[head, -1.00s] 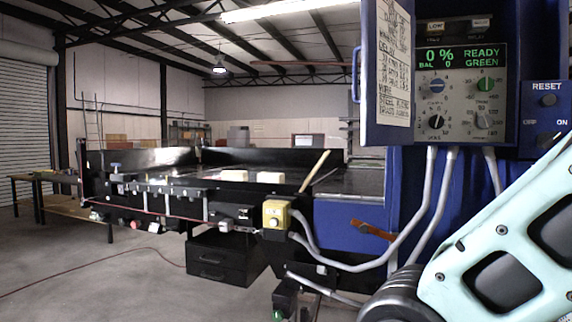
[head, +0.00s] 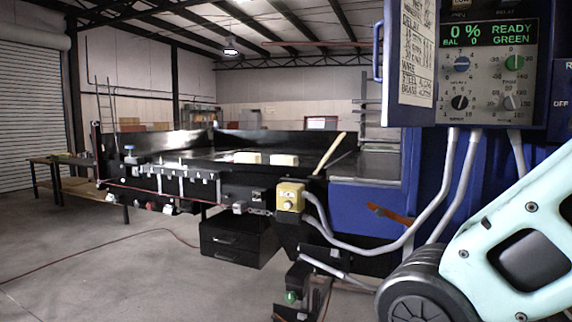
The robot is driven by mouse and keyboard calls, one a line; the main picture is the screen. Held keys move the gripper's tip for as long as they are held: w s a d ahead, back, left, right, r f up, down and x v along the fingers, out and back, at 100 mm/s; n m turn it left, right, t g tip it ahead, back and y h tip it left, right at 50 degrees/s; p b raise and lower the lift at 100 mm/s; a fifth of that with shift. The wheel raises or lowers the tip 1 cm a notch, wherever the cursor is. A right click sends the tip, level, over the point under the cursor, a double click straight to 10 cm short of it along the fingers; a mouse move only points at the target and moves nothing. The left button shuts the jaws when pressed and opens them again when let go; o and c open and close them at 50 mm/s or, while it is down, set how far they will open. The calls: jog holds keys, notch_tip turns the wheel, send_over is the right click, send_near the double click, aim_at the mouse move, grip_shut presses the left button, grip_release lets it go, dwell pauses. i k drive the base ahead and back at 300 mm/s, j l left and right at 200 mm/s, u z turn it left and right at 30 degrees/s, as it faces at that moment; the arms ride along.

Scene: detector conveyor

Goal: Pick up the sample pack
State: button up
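Two pale cream blocks lie on the black conveyor bed (head: 215,166): a left block (head: 247,157) and a right block (head: 284,160) close beside it. They are the likeliest packs, but they are small and I cannot tell which one is the sample pack. My gripper is out of view. Only a pale mint link and a dark joint of my own arm show at the lower right, well in front of the conveyor.
A blue detector cabinet (head: 420,180) with a READY GREEN display (head: 490,33) and hanging grey cables stands at the right. A yellow switch box (head: 290,196) is at the conveyor's near corner. A wooden stick (head: 329,153) leans up there. Open floor (head: 100,270) lies at the lower left.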

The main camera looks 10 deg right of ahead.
aim_at(276, 159)
jog(key=i+j+z, duration=0.35)
jog(key=i+j, duration=0.35)
jog(key=i, duration=0.15)
jog(key=i+j+z, duration=0.35)
jog(key=i+j, duration=0.35)
jog(key=j, duration=0.25)
